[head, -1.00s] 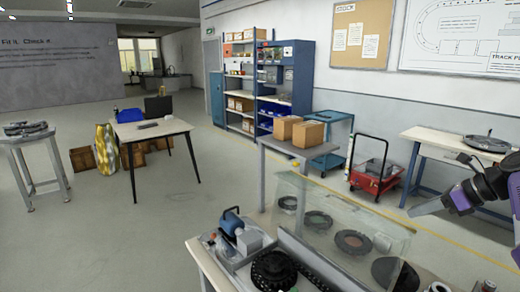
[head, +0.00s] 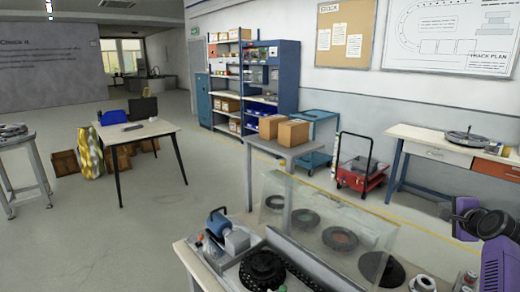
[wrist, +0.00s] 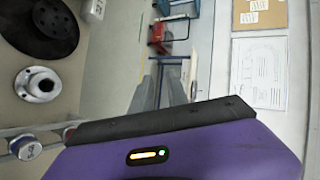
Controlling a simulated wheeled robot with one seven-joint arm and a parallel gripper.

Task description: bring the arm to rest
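My gripper (head: 462,222) is at the right edge of the head view, with its purple wrist beside it. It is raised in the air to the right of the workbench, in front of the far table. In the wrist view its grey fingers (wrist: 163,88) point away past the dark edge of the purple wrist housing. I see no object held at the fingers.
The workbench (head: 205,268) below carries a clear guard (head: 300,215), dark discs and a blue-handled device (head: 217,222). A far table (head: 430,142) stands at the right behind my gripper. A red trolley (head: 360,178) stands at the wall. Open floor lies to the left.

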